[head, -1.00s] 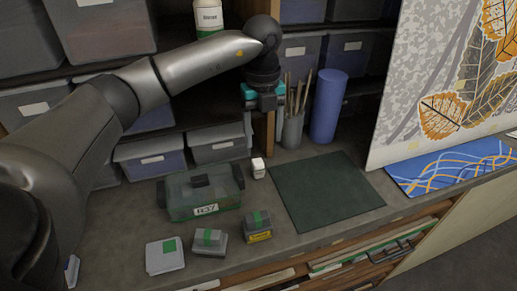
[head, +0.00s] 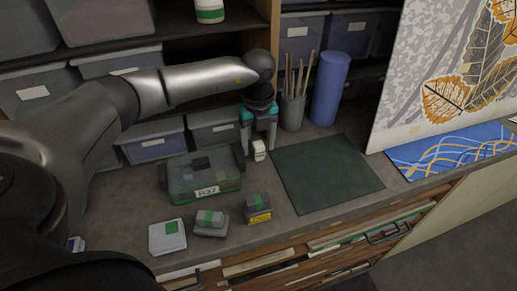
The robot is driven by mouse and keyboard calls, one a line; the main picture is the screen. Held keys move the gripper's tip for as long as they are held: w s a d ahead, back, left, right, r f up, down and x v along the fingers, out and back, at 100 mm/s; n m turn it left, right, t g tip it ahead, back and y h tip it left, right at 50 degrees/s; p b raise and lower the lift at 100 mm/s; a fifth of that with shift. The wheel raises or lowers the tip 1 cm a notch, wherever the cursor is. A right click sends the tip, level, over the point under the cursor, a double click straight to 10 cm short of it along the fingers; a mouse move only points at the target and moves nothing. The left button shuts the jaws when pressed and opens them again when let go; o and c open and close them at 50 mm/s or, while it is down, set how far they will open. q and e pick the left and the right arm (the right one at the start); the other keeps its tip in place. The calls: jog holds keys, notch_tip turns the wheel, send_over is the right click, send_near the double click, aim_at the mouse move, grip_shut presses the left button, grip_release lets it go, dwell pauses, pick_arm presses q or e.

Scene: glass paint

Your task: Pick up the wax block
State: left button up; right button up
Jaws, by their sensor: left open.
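A small white block (head: 259,151), which I take to be the wax block, stands on the grey worktop between the green box and the dark green mat. My left gripper (head: 259,146) points down over it, open, with one finger on each side of the block. Its top is partly hidden under the gripper, and I cannot tell whether the fingers touch it. My right gripper is not in view.
A clear green box (head: 205,184) stands left of the block, and a dark green mat (head: 328,175) lies to the right. Behind are a cup of brushes (head: 292,112) and a blue cylinder (head: 330,90). Several small labelled blocks and a white pad (head: 167,237) lie in front.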

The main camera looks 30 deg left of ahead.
pick_arm(q)
jog(key=shift+f, duration=0.75)
jog(key=shift+c, duration=0.3)
grip_shut()
